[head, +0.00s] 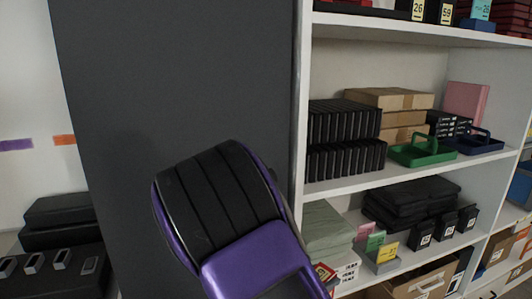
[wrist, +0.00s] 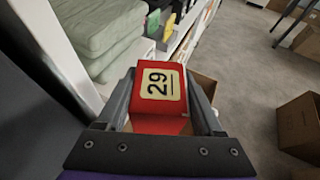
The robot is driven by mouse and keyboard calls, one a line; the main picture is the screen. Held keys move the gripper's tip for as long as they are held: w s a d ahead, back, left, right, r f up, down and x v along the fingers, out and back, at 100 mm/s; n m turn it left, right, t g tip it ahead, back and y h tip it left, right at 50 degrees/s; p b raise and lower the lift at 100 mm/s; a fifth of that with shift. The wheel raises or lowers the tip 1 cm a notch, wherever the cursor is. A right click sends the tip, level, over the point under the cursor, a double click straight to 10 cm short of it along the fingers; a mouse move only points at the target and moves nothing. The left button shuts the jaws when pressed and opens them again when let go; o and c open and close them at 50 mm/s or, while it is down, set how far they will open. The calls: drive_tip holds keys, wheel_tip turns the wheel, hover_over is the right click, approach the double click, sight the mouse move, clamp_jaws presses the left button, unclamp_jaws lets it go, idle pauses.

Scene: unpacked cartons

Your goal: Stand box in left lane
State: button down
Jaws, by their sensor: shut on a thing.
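My gripper (wrist: 161,78) is shut on a red box (wrist: 160,98) with a cream label reading 29, shown sideways in the wrist view. The box sits between the two dark fingers, and its lower part is partly hidden. In the head view a small red part of the box (head: 325,273) shows beside my purple arm, in front of the lower shelf; the fingers are hidden there. A small stand with pink, green and yellow cards (head: 378,262) is on that shelf. I cannot tell which place is the left lane.
Folded grey-green cloths (head: 326,228) lie left of the cards; black labelled boxes (head: 445,226) stand to the right. The shelf above holds black cases (head: 345,135), brown cartons and a green tray (head: 423,152). A dark panel (head: 180,80) is at left. Open cartons (wrist: 300,122) stand on the floor.

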drive_tip(key=r+n+t+y, duration=0.1)
drive_tip(key=r, duration=0.1)
drive_tip(key=w+r+n+t+y, duration=0.1)
drive_tip(key=r+n+y, duration=0.1)
drive_tip(key=r, duration=0.1)
drive_tip(key=r+n+t+y, duration=0.1)
drive_tip(key=r+n+y, duration=0.1)
drive_tip(key=r, duration=0.1)
drive_tip(key=shift+w+d+r, duration=0.1)
drive_tip(key=shift+w+r, duration=0.15)
drive_tip(key=shift+w, duration=0.05)
drive_tip(key=shift+s+r+n+t+y, duration=0.1)
drive_tip(key=shift+r+n+t+y, duration=0.3)
drive_tip(key=shift+r+n, duration=0.15)
